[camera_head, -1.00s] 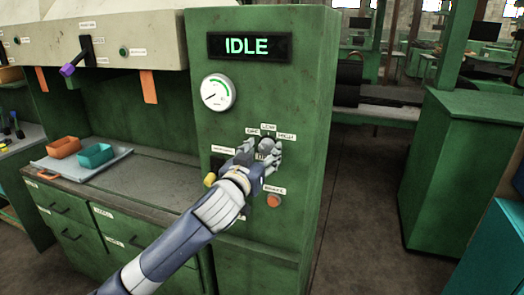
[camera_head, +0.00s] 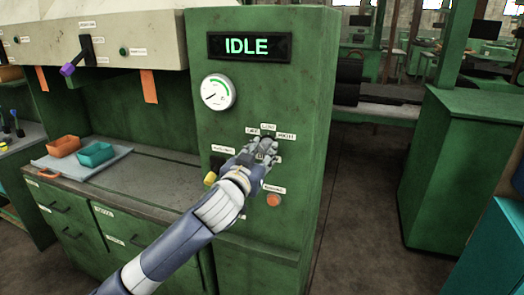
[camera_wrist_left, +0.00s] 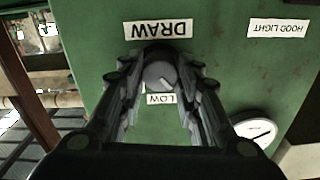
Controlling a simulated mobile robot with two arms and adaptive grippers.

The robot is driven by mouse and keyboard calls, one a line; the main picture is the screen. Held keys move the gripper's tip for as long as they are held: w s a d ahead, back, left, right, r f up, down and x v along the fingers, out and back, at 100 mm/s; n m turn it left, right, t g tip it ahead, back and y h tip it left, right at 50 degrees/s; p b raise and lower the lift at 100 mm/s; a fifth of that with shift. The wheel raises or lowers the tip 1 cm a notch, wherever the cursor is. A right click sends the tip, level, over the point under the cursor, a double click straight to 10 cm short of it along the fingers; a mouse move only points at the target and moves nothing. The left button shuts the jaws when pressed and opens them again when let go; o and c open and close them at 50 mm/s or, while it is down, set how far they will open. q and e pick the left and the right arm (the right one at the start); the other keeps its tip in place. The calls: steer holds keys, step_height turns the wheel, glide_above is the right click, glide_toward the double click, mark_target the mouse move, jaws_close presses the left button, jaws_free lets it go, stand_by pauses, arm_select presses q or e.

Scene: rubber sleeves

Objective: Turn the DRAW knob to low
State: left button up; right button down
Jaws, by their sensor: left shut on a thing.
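The DRAW knob (camera_wrist_left: 158,72) is a dark round knob on the green cabinet front. My left gripper (camera_head: 265,146) is shut on it, with one finger on each side in the left wrist view (camera_wrist_left: 160,80). The DRAW label (camera_wrist_left: 158,29) and the LOW label (camera_wrist_left: 160,99) appear upside down there. A short pale mark on the knob lies near the LOW label, slightly to its right; its exact setting is hard to tell. In the head view the fingers mostly hide the knob, with OFF, LOW (camera_head: 268,127) and HIGH labels around it. My right gripper is not in view.
The IDLE display (camera_head: 248,46) and a round gauge (camera_head: 217,92) are above the knob. An orange button (camera_head: 273,200) is below it, and a yellow-tipped lever (camera_head: 210,178) is to the left. A bench with a tray (camera_head: 64,169) stands further left.

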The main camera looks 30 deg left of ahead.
arm_select(q)
steer(key=m+p, duration=0.2)
steer(key=m, duration=0.2)
steer(key=shift+r, duration=0.1)
steer(key=m+p, duration=0.1)
steer(key=m, duration=0.1)
steer(key=shift+m, duration=0.3)
steer(key=shift+m+p, duration=0.3)
steer(key=shift+m, duration=0.3)
steer(key=o, duration=1.1)
